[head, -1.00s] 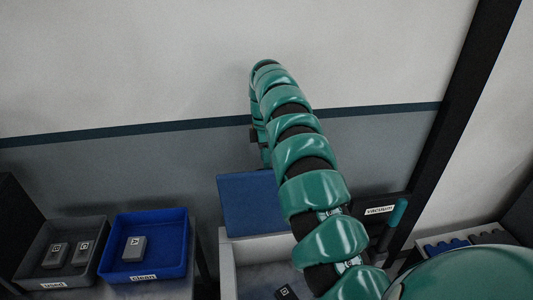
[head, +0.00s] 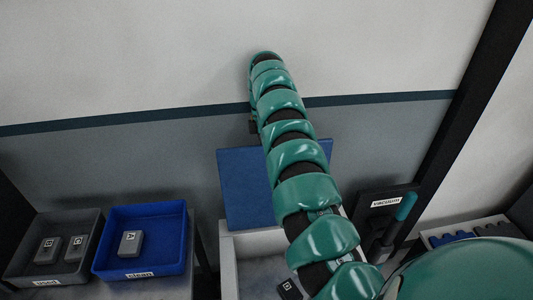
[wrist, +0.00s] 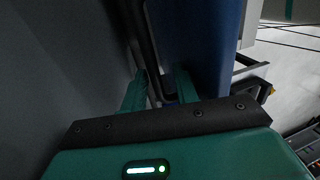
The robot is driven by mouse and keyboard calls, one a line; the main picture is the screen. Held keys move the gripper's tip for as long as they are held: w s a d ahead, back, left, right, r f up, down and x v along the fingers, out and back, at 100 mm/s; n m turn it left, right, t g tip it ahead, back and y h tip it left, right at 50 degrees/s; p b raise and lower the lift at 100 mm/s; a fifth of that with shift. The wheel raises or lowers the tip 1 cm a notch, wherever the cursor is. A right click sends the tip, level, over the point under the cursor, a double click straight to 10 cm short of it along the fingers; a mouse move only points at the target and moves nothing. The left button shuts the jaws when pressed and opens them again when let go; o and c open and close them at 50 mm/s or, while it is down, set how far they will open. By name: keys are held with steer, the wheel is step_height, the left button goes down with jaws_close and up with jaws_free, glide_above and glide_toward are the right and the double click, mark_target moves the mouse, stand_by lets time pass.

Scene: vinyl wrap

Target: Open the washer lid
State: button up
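The washer lid (head: 245,188) is a blue panel standing raised and tilted at the back of the pale washer box (head: 229,268). My teal arm covers part of the lid and box in the head view. My gripper's fingertips are hidden there. In the wrist view, the two teal fingers of my gripper (wrist: 157,84) are apart, with dark bar-like parts showing between them. The blue lid (wrist: 192,40) is close to the right finger. I cannot tell whether a finger touches it.
A blue bin (head: 182,255) and a grey bin (head: 20,268) hold small grey blocks at the left. A "vacuum" station (head: 385,203) stands right of the washer. A rack (head: 437,238) is at the far right. The wall is close behind the lid.

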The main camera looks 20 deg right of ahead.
step_height(320, 180, up, 21)
steer(key=s+t+p, duration=0.1)
steer(key=p, duration=1.1)
steer(key=shift+s+d+f, duration=0.15)
steer(key=shift+f, duration=0.05)
